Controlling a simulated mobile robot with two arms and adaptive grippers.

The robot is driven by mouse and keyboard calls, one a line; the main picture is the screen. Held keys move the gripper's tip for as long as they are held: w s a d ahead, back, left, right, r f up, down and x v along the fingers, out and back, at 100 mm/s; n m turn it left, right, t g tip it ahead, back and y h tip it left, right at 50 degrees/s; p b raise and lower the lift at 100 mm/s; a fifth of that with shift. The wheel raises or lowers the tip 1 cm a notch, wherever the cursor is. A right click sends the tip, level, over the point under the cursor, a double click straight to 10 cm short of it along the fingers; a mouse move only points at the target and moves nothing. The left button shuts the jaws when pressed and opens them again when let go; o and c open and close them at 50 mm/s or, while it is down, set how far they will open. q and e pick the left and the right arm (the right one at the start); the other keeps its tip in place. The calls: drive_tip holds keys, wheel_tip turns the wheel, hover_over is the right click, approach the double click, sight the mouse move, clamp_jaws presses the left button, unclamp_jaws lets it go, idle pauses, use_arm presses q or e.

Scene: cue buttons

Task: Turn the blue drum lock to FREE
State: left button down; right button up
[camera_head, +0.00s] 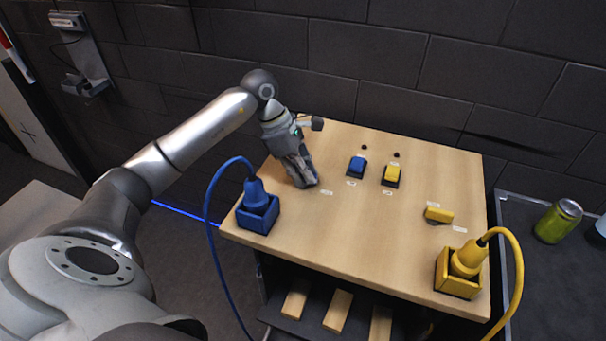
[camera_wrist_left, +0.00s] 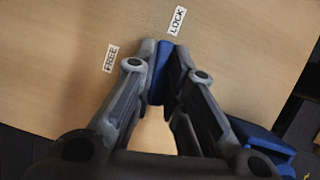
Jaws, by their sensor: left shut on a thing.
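My left gripper (camera_head: 308,184) reaches down to the left part of the wooden table. In the left wrist view its two fingers (camera_wrist_left: 164,48) are closed on the blue drum lock's bar (camera_wrist_left: 160,74). The upper end of the bar points toward the LOCK label (camera_wrist_left: 177,20). The FREE label (camera_wrist_left: 111,58) lies to the left, beyond the left finger. In the head view the blue drum lock is hidden behind the gripper, and one small label (camera_head: 326,193) shows beside the fingertips. My right gripper is in neither view.
A blue plug in a blue box (camera_head: 257,217) stands close in front of the gripper. Blue (camera_head: 357,166) and yellow (camera_head: 392,175) rockers lie to the right. A yellow drum lock (camera_head: 438,215) and yellow plug (camera_head: 468,260) are farther right. The table's middle (camera_head: 350,235) is clear.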

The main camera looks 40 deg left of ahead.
use_arm(q)
drive_tip(key=n+t+b, duration=0.1)
drive_tip(key=n+b, duration=0.1)
drive_tip(key=n, duration=0.1)
drive_tip(key=shift+f+n+y, duration=0.15)
drive_tip(key=shift+n+y, duration=0.15)
drive_tip(key=n+t+y+b, duration=0.1)
drive_tip(key=n+b, duration=0.2)
drive_tip(key=n, duration=0.1)
drive_tip(key=shift+n, duration=0.3)
drive_tip(key=n+y+b, duration=0.1)
drive_tip(key=n, duration=0.2)
drive_tip(key=shift+w+n+t+y, duration=0.1)
drive_tip(key=shift+n+t+y, duration=0.2)
drive_tip(key=shift+t+y, duration=0.1)
drive_tip(key=n+b, duration=0.1)
drive_tip(key=n, duration=0.1)
drive_tip(key=n+y+b, duration=0.1)
drive_tip(key=n, duration=0.1)
drive_tip(key=shift+a+r+y, duration=0.1)
drive_tip(key=shift+r+y, duration=0.1)
drive_tip(key=shift+y, duration=0.1)
drive_tip(key=shift+n, duration=0.3)
drive_tip(key=c, duration=1.5)
unclamp_jaws()
